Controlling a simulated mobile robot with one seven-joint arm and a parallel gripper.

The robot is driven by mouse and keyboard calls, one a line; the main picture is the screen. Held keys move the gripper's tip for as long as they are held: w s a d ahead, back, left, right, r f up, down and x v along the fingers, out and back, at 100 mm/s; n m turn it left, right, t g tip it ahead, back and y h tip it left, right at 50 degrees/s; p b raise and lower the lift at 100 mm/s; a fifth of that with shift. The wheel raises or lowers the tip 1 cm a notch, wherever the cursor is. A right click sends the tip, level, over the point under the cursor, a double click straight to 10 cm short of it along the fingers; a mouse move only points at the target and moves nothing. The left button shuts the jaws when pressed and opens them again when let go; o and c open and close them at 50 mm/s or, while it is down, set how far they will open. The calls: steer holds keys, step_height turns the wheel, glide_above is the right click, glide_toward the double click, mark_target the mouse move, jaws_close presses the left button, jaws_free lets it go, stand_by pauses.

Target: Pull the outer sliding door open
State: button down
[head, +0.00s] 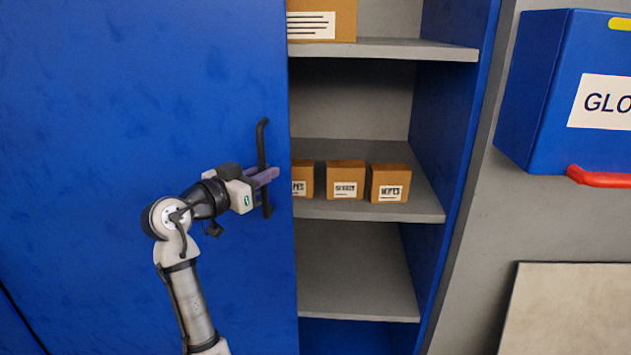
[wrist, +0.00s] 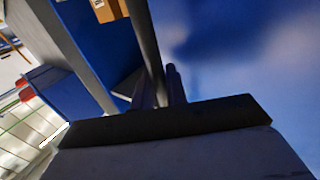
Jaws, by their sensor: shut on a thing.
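The blue sliding door (head: 130,90) covers the left part of the cabinet, and its right edge stands left of the open shelves. A black vertical bar handle (head: 262,140) is fixed near that edge. My gripper (head: 266,176) is shut on the handle at about its middle, with the purple fingers across the bar. In the wrist view the handle (wrist: 150,50) runs down between the two fingers of my gripper (wrist: 160,88), and the blue door (wrist: 235,50) fills the right side.
Grey shelves (head: 385,48) show right of the door. Several small brown boxes (head: 345,180) stand on the middle shelf, and a larger carton (head: 322,20) on the top one. A blue glove box (head: 545,95) with a red lip hangs on the wall at right.

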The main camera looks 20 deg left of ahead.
steer(key=s+a, duration=0.3)
steer(key=a, duration=0.8)
steer(key=shift+s+a, duration=0.3)
steer(key=shift+s, duration=0.1)
steer(key=c, duration=1.5)
jaws_free()
steer(key=b+v, duration=0.2)
steer(key=v, duration=1.1)
steer(key=shift+s+b, duration=0.35)
steer(key=shift+s, duration=0.05)
steer(key=shift+w, duration=0.1)
